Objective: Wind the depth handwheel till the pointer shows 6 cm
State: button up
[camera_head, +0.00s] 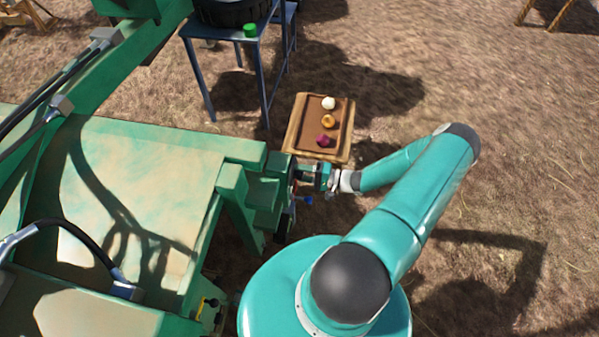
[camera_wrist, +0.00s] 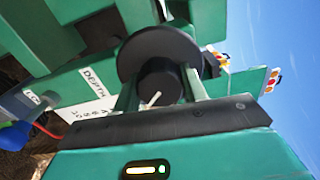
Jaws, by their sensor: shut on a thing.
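The depth handwheel (camera_wrist: 160,50) is a black disc with a round hub in the wrist view, beside a white label reading DEPTH (camera_wrist: 97,82). My gripper (camera_wrist: 160,84) is shut on the hub, with one finger on each side. A short pale mark (camera_wrist: 153,99) shows on the hub's face. Part of a white scale plate (camera_wrist: 95,113) with digits shows behind my gripper. I cannot make out the pointer or its reading. In the head view my gripper (camera_head: 318,177) is at the green machine's right side, and the wheel is mostly hidden.
The green machine (camera_head: 130,180) fills the left. A wooden tray (camera_head: 293,135) with several onions lies on the ground beyond my gripper. A blue stand (camera_head: 258,75) holds a black tub (camera_head: 235,12). A blue knob (camera_wrist: 14,136) is near the scale. Bare ground lies to the right.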

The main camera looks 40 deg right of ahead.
jog(key=m, duration=0.6)
jog(key=shift+m, duration=0.3)
jog(key=m, duration=0.5)
jog(key=shift+d+m, duration=0.1)
jog(key=shift+m, duration=0.2)
jog(key=o, duration=1)
jog(key=v, duration=1.3)
jog(key=shift+s+d, duration=0.2)
jog(key=shift+s, duration=0.15)
